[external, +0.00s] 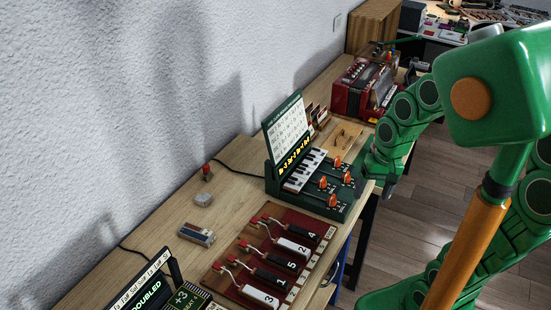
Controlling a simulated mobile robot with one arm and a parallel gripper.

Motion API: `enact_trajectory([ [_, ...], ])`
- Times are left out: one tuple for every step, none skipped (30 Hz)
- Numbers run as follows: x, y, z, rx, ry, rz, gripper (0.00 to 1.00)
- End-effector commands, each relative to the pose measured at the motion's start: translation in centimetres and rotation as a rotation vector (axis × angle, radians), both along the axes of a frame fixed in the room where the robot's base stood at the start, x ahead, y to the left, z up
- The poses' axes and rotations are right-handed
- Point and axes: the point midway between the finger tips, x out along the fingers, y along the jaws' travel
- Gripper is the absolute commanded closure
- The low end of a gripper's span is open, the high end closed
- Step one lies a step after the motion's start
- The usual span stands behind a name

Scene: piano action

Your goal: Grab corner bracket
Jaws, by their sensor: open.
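My gripper (389,187) hangs at the right edge of the bench, beside the green keyboard device, and is small and dark in this view. It is open, and nothing shows between its fingers. I cannot pick out a corner bracket for certain. A small grey piece (204,200) lies on the bench left of the keyboard device, but its shape is too small to tell. A wooden tray (345,137) behind the device holds small thin items that I cannot make out.
The green keyboard device (341,211) has orange knobs and an upright sheet panel. A red board (243,289) with numbered blocks lies in front. A grey-blue box (196,234), a red-topped button (207,174) and a red accordion-like box (362,88) stand on the bench. The left wall bounds it.

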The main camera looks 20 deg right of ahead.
Motion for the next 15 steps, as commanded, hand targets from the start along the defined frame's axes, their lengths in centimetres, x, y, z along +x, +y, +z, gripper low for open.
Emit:
enact_trajectory([
  [1.1, 1.5, -0.5, 0.031, -0.006, -0.023, 0.24],
  [2.0, 2.3, -0.7, 0.051, -0.018, -0.043, 0.24],
  [2.8, 3.4, -1.1, 0.075, -0.024, -0.068, 0.24],
  [3.6, 4.3, -1.3, 0.097, -0.03, -0.09, 0.24],
  [4.3, 5.2, -1.5, 0.118, -0.036, -0.112, 0.24],
  [5.1, 6.3, -1.8, 0.146, -0.039, -0.141, 0.24],
  [5.8, 7.2, -2.0, 0.17, -0.045, -0.164, 0.24],
  [6.4, 8.1, -2.2, 0.193, -0.047, -0.186, 0.24],
  [7.2, 9.3, -2.6, 0.223, -0.045, -0.217, 0.24],
  [7.8, 10.2, -2.8, 0.247, -0.046, -0.243, 0.24],
  [8.3, 11.1, -2.9, 0.271, -0.045, -0.267, 0.24],
  [9.1, 12.3, -3.2, 0.303, -0.043, -0.301, 0.24],
  [9.7, 13.2, -3.4, 0.328, -0.043, -0.327, 0.24],
  [10.1, 14.1, -3.6, 0.351, -0.035, -0.353, 0.24],
  [10.8, 15.3, -3.9, 0.385, -0.027, -0.391, 0.24],
])
